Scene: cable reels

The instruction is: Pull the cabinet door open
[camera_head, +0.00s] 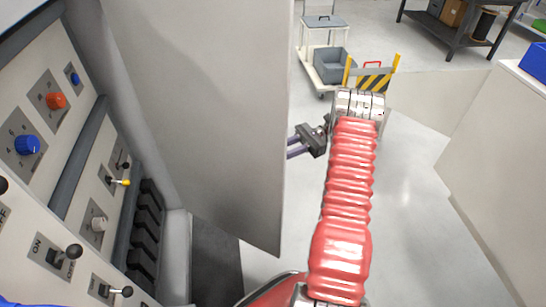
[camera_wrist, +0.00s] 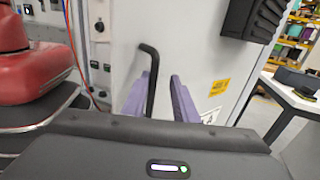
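The cabinet door (camera_head: 205,110) is a pale grey panel standing swung out from the cabinet's control panel (camera_head: 75,150) in the head view. Its outer face (camera_wrist: 200,55) fills the middle of the wrist view. A black bent handle (camera_wrist: 151,75) is on that face. My gripper (camera_wrist: 160,90) has its two purple fingers apart, with the handle between them. The handle looks close to the left finger, with a gap to the right finger. In the head view my gripper (camera_head: 290,147) is at the door's right edge; its fingertips and the handle are hidden behind the door.
A yellow-black striped barrier (camera_head: 373,78), a cart (camera_head: 325,62) with a grey bin and a dark shelf (camera_head: 465,30) stand at the back. A pale counter (camera_head: 495,160) is at right. A black box (camera_wrist: 252,18) is on the door.

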